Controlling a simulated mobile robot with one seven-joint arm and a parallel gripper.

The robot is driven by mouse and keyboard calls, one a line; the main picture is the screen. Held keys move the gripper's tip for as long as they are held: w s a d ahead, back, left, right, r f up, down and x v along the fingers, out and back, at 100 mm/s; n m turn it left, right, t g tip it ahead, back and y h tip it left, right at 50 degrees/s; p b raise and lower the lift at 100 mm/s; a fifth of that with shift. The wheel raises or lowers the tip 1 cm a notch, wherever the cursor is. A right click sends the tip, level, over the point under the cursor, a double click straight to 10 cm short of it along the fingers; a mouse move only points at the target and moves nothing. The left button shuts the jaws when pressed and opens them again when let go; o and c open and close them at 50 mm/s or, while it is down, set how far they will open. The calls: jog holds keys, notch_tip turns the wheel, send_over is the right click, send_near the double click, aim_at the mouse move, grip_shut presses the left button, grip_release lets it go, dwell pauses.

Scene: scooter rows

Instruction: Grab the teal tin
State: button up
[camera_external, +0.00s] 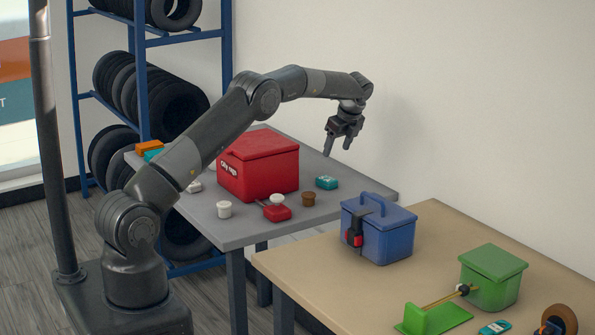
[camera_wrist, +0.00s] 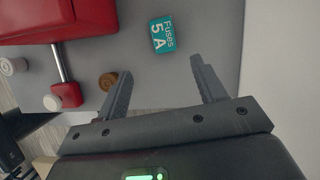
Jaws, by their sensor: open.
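A teal tin (camera_external: 327,183) lies on the grey table near its right edge. In the wrist view the tin (camera_wrist: 162,35) shows white lettering, "Fuses 5 A", and lies beyond the fingertips, roughly in line with the gap between them. My gripper (camera_external: 336,147) hangs above the table near the tin, with its fingers pointing down. In the wrist view my gripper (camera_wrist: 161,68) is open, with nothing between its fingers.
A large red box (camera_external: 258,166) stands left of the tin. A brown round piece (camera_external: 308,199) and a small red item (camera_external: 276,212) are nearby. Another teal item (camera_external: 152,155) is at the far left. The tan table (camera_external: 432,228) holds a blue box (camera_external: 378,230).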

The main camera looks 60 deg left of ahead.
aim_at(327, 178)
jog(key=x, duration=1.2)
jog(key=shift+w+a, duration=0.1)
jog(key=shift+w, duration=0.15)
jog(key=c, duration=1.1)
